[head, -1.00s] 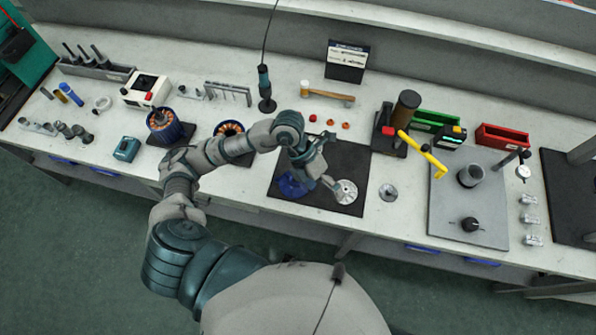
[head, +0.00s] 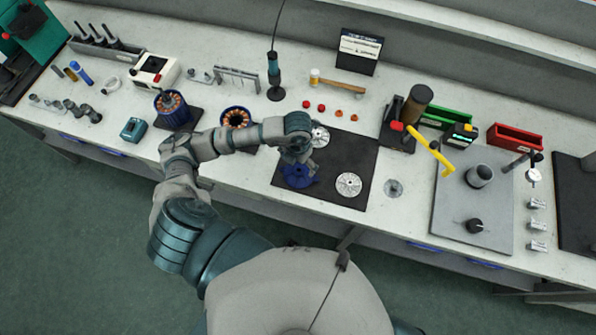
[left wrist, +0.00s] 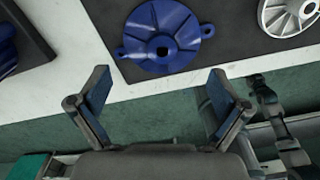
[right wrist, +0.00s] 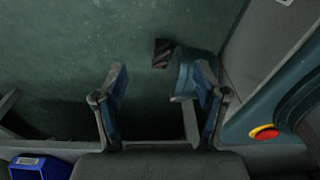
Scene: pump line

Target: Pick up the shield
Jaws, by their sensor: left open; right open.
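A blue round flanged part with a central hole and side lugs, which I take to be the shield, lies on the black mat (head: 362,150) in the head view (head: 297,178). It also shows at the top of the left wrist view (left wrist: 165,38). My left gripper (left wrist: 160,84) is open and empty, its fingers spread apart short of the blue part, not touching it. In the head view my left gripper (head: 308,163) is over the mat and partly covers the blue part. My right gripper (right wrist: 162,72) is open and empty above the green floor; it is outside the head view.
A silver finned disc (head: 348,185) lies on the mat right of the blue part; another (head: 320,137) lies behind my gripper. A small grey disc (head: 393,188) sits on the bench. A wound stator (head: 235,118) stands left of the mat, a hammer (head: 340,86) behind it.

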